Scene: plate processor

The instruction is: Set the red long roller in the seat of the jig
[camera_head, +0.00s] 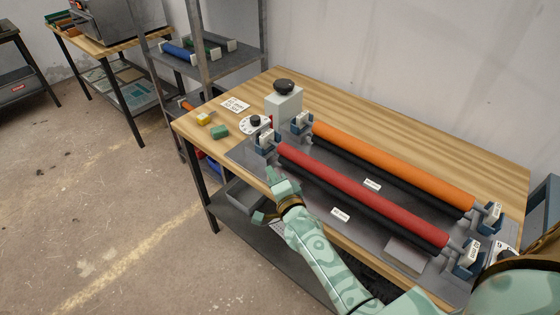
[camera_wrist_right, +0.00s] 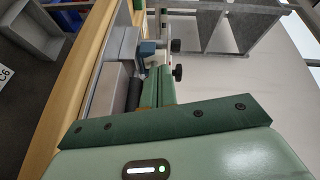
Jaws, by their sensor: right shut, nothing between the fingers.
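The red long roller (camera_head: 360,193) lies along the front of the jig (camera_head: 405,250), above a black roller. Its left end is at a blue-and-white end bracket (camera_head: 267,143) and its right end at another (camera_head: 468,259). I cannot tell how deep its ends sit. My right gripper (camera_head: 271,174) is shut and empty, just in front of the red roller's left end. In the right wrist view its green fingers (camera_wrist_right: 156,88) are together, near a blue bracket (camera_wrist_right: 147,48) with black knobs. My left gripper is not in view.
An orange roller (camera_head: 390,165) lies parallel behind the red one. A grey post with a black knob (camera_head: 284,100), a dial (camera_head: 254,124), a green block (camera_head: 220,131) and a yellow block (camera_head: 204,119) stand at the table's left end. The back strip of the wooden table is clear.

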